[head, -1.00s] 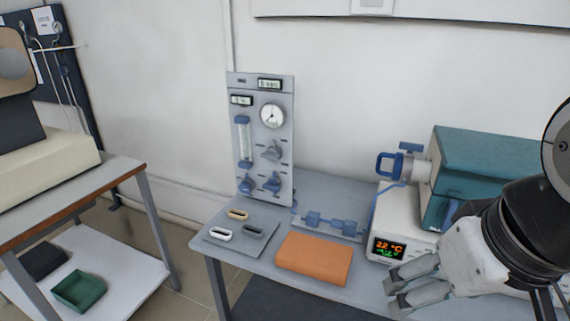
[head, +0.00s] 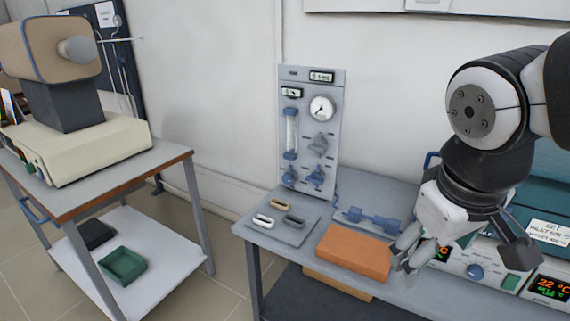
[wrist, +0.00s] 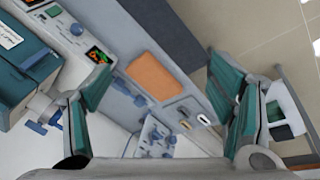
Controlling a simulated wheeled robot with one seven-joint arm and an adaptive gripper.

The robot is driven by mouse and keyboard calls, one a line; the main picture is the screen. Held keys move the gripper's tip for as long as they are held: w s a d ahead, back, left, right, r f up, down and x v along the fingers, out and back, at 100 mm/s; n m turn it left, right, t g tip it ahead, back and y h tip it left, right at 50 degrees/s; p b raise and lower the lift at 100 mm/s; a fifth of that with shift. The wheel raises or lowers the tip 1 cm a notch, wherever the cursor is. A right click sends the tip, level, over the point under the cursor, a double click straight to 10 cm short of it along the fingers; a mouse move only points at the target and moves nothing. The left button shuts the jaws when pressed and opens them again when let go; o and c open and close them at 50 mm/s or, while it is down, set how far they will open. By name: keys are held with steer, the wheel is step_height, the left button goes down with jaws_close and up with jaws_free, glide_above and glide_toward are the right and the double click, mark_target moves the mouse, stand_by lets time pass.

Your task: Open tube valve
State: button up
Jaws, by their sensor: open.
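The teal tube furnace (head: 545,165) stands at the right, largely behind my arm. A blue loop handle (head: 430,160) at its tube end just shows past my arm. In the wrist view, the metal tube end (wrist: 45,104) with its blue valve parts (wrist: 37,127) is at the left, outside my fingers. The grey gas panel (head: 297,110) stands upright at the back, with a gauge and blue knobs; it also shows in the wrist view (wrist: 150,148). My gripper (head: 405,258) is open and empty, pointing down by the orange block; it also shows in the wrist view (wrist: 160,65).
The orange block (head: 353,252) lies on the bench (head: 262,238). A small plate (head: 272,237) with several oval rings lies left of it, blue fittings (head: 372,218) behind. A trolley (head: 95,183) with a beige device stands left, with floor between.

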steer(key=w+d+f+n+h+b, duration=0.2)
steer(key=w+d+f+n+h, duration=0.1)
steer(key=w, duration=0.5)
steer(key=w+d+f+n+h+b, duration=0.2)
steer(key=w+f+n, duration=0.1)
steer(key=w, duration=0.5)
steer(key=n+t+h+b, duration=0.4)
steer(key=n+t+b, duration=0.3)
steer(key=n+t, duration=0.9)
glide_toward(314, 181)
steer(key=w+d+r+n+g, duration=0.1)
steer(key=w, duration=0.2)
steer(key=w+d+r+n+g+b, duration=0.1)
steer(key=w+d+n, duration=0.1)
steer(key=w, duration=0.1)
steer(key=w+d+r+n+g+b, duration=0.1)
steer(key=w+d+g, duration=0.1)
steer(key=w, duration=0.1)
steer(key=shift+r+n+y, duration=0.15)
steer(key=shift+n+y, duration=0.15)
steer(key=c, duration=1.2)
